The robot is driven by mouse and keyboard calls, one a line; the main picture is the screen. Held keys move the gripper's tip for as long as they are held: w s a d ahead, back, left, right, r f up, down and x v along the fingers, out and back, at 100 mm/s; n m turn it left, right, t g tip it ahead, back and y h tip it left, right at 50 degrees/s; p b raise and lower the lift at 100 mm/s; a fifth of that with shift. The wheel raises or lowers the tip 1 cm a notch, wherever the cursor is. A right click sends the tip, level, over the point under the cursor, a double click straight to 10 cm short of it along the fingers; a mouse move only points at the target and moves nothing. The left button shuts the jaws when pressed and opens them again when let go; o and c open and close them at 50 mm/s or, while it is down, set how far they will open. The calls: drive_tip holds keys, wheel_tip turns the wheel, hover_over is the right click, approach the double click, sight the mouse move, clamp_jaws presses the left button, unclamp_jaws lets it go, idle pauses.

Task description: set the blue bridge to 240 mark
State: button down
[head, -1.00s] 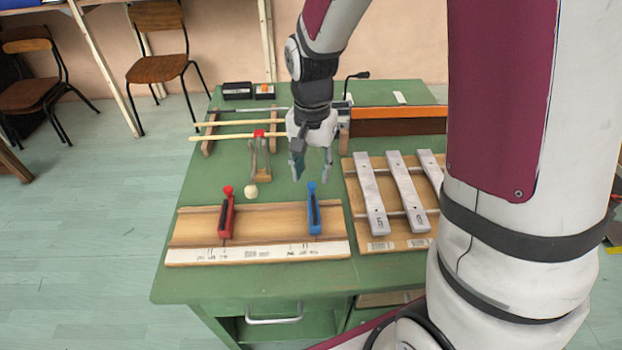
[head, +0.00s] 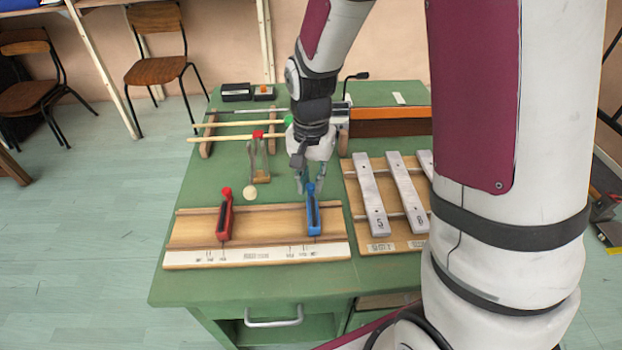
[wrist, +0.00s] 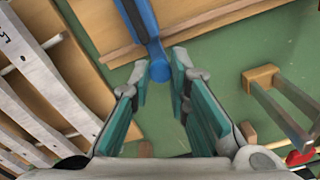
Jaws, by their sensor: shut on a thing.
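The blue bridge (head: 313,215) stands near the right end of the wooden board, above the white marked strip (head: 257,255). The strip's marks are too small to read. My gripper (head: 311,190) is at the bridge's round blue knob. In the wrist view my teal fingers (wrist: 159,85) stand on both sides of the knob (wrist: 160,70), shut on it. The bridge itself (wrist: 142,20) reaches away past the fingertips. The red bridge (head: 224,215) stands apart on the left part of the same board.
Metal bars on a wooden frame (head: 372,195) lie close to the right of the board. A fork-like metal piece on a wooden block (head: 262,178), a pale ball (head: 249,193) and mallets on a rack (head: 228,138) stand behind the board.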

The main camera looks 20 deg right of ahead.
drive_tip(key=a, duration=0.1)
drive_tip(key=w+a, duration=0.1)
drive_tip(key=a, duration=0.3)
drive_tip(key=shift+w+p, duration=0.35)
drive_tip(key=c, duration=1.5)
unclamp_jaws()
drive_tip(key=shift+r, duration=0.1)
drive_tip(key=shift+r, duration=5.95)
